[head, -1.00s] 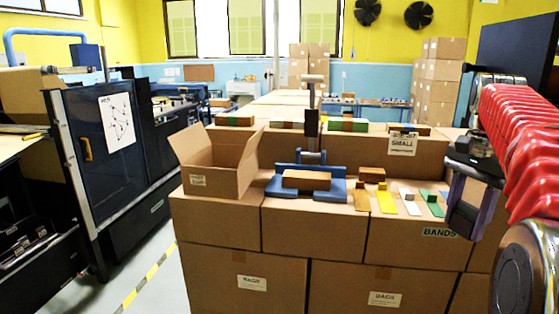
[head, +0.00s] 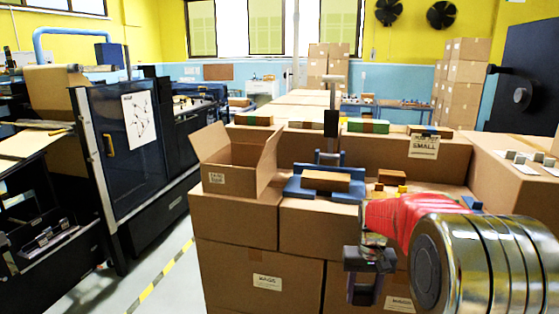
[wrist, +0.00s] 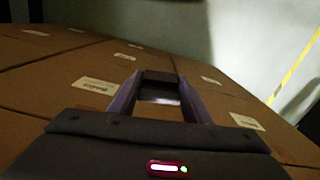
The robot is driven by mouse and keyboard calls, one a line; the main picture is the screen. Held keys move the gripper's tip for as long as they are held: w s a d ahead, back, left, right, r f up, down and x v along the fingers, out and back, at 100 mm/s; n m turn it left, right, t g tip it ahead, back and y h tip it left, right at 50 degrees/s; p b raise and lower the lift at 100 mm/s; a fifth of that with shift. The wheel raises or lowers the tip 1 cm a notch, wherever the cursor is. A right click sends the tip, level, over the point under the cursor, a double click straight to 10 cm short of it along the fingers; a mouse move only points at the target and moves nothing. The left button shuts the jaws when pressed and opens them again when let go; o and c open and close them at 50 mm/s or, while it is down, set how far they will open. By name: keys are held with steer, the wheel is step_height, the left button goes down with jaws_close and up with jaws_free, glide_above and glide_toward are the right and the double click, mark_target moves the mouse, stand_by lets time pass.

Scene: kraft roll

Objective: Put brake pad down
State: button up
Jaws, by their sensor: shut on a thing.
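My gripper (head: 364,290) hangs low in front of the stacked boxes in the head view, beneath my red-sleeved arm. In the wrist view its two purple fingers (wrist: 158,98) are shut on a dark piece, the brake pad (wrist: 158,77), which spans between their tips. The pad is dim there, and its full shape is hard to make out. It is held in the air, with box faces and floor beyond it. In the head view I cannot make out the pad clearly at the fingers.
An open carton (head: 238,160) stands on the left of the box top. Beside it is a blue fixture (head: 295,187) with a tan block (head: 326,181). My arm hides much of the right side. A box at the right (head: 500,172) carries small pieces. Floor lies open at left.

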steer(key=s+a+f+n, duration=0.1)
steer(key=a+f, duration=0.2)
steer(key=a, duration=0.4)
steer(key=shift+f, duration=0.35)
steer(key=shift+s, duration=0.1)
stand_by(1.0)
